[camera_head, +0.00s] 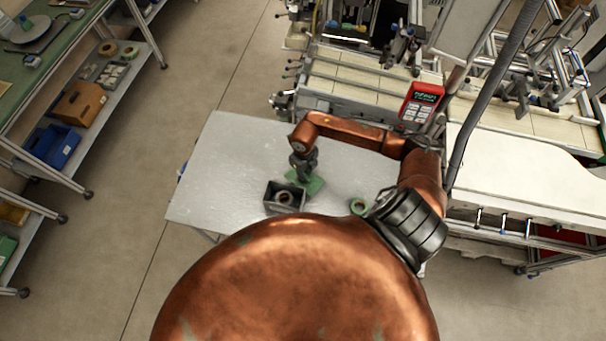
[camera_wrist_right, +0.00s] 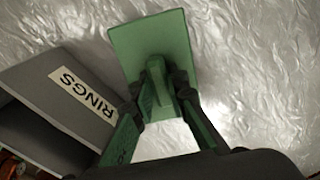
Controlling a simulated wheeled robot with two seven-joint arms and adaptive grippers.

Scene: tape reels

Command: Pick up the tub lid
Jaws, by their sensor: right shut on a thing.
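The tub lid is a flat green rectangle (camera_head: 318,186) with a raised handle in its middle. It is just right of the open dark grey tub (camera_head: 271,205). My right gripper (camera_head: 302,174) reaches down over the lid. In the right wrist view the fingers (camera_wrist_right: 162,92) are shut on the handle of the lid (camera_wrist_right: 150,38). I cannot tell whether the lid touches the table. The tub (camera_wrist_right: 62,92) carries a "RINGS" label and stands at left in that view, with a ring-shaped reel inside in the head view. My left gripper is not in view.
The table's left part is clear. A machine bench with a red handheld device (camera_head: 421,105) stands behind and right. A shelf with a blue bin (camera_head: 52,146) is at left.

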